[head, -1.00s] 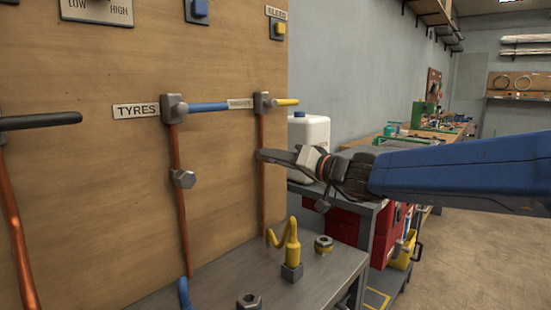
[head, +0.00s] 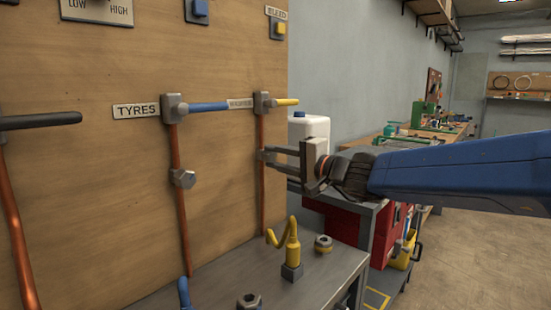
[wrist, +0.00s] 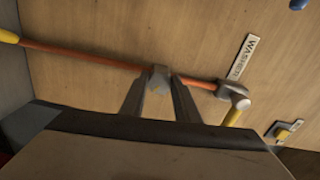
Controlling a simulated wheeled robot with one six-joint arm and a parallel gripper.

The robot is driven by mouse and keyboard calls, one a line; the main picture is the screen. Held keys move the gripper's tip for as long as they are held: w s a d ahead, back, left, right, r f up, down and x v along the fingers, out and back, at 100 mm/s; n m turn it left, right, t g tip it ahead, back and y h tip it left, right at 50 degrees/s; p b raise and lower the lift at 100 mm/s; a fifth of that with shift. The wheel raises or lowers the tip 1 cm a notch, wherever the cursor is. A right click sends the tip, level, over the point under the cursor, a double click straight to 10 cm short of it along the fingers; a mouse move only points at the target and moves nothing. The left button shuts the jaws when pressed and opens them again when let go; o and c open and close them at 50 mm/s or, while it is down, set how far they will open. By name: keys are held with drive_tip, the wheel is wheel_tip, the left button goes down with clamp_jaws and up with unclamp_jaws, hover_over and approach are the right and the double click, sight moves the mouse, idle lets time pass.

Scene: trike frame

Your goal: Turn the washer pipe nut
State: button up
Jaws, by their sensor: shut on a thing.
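The washer pipe (head: 262,190) is a copper pipe running down the board from a valve with a yellow lever (head: 286,102). Its grey nut (wrist: 158,78) shows in the wrist view, between my fingertips and around the pipe. My gripper (head: 265,156) reaches in from the right and is shut on this nut. Its two fingers sit one above the other in the head view, where they hide the nut. The WASHER label (wrist: 243,56) is beside the valve in the wrist view.
The tyres pipe (head: 174,145) with its own nut (head: 183,179) runs to the left. A metal bench (head: 205,285) below holds a yellow coiled hose piece (head: 291,250) and loose nuts (head: 323,243). A white jug (head: 309,130) stands behind my gripper.

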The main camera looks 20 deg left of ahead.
drive_tip(key=shift+m, duration=0.5)
drive_tip(key=o, duration=1)
drive_tip(key=shift+o, duration=0.2)
drive_tip(key=shift+d, duration=0.15)
drive_tip(key=v, duration=1.7)
drive_tip(key=shift+s+d+f, duration=0.1)
